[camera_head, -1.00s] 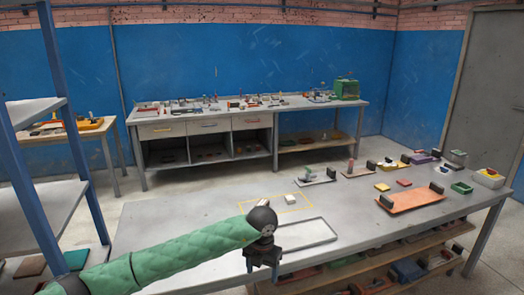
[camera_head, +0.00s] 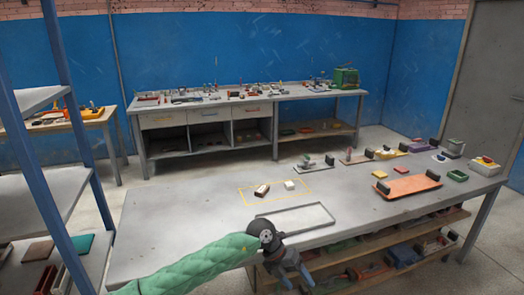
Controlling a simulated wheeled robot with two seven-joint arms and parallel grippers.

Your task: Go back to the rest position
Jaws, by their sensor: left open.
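My left arm, in a green padded sleeve, comes in from the bottom left. Its gripper (camera_head: 289,277) is open and empty, its blue fingers pointing down at the near edge of the grey table (camera_head: 160,222). The gripper is apart from the small parts on the table. My right gripper is not in view.
An empty grey tray (camera_head: 331,225) lies just behind my left gripper. A yellow outline holds a brown-and-white piece (camera_head: 262,190) and a white block (camera_head: 289,185). An orange tray (camera_head: 407,187) lies to the right. A blue-framed shelf (camera_head: 62,150) stands at the left.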

